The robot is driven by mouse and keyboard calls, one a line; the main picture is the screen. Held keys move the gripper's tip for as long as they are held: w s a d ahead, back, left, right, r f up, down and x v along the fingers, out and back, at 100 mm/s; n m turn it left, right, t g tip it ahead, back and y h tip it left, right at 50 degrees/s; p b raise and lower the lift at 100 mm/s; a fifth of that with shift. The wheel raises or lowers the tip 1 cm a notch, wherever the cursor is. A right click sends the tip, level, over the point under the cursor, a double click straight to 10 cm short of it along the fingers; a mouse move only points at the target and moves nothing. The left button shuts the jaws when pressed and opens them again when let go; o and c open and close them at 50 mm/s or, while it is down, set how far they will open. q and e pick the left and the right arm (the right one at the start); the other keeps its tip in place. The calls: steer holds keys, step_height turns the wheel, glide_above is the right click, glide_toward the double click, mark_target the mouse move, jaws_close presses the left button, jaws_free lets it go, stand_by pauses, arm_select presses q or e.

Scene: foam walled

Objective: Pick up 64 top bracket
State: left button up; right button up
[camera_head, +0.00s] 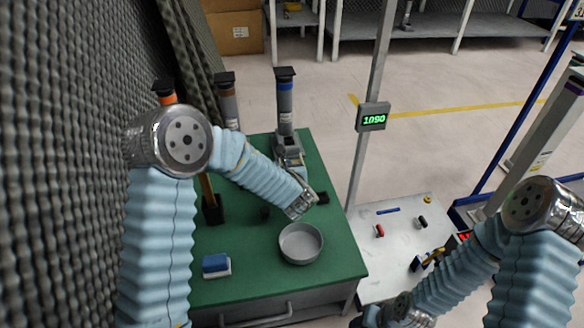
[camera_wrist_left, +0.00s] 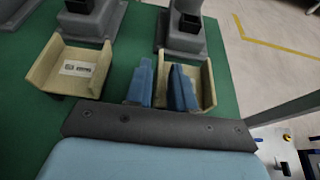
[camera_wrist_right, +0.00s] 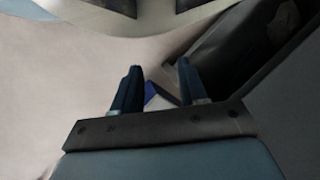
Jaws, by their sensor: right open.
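My left gripper (camera_head: 321,198) is over the green table in front of the blue-banded dispenser (camera_head: 285,105). In the left wrist view its blue fingers (camera_wrist_left: 162,85) stand apart, with a narrow gap and nothing clear between them. They are in front of and partly over the right beige tray (camera_wrist_left: 209,88), hiding part of its inside. I cannot make out a top bracket in it. My right gripper (camera_wrist_right: 157,90) is open; a small dark blue shape shows beyond its fingertips, too blurred to name.
Another beige tray (camera_wrist_left: 76,72) with a label stands to the left. A round grey bowl (camera_head: 301,243) and a blue and white block (camera_head: 216,265) are on the green table (camera_head: 250,290). A white table (camera_head: 375,275) with small parts stands to the right, by a post with a display (camera_head: 373,117).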

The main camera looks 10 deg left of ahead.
arm_select(q)
jaws_close()
steer(key=shift+r, duration=0.1)
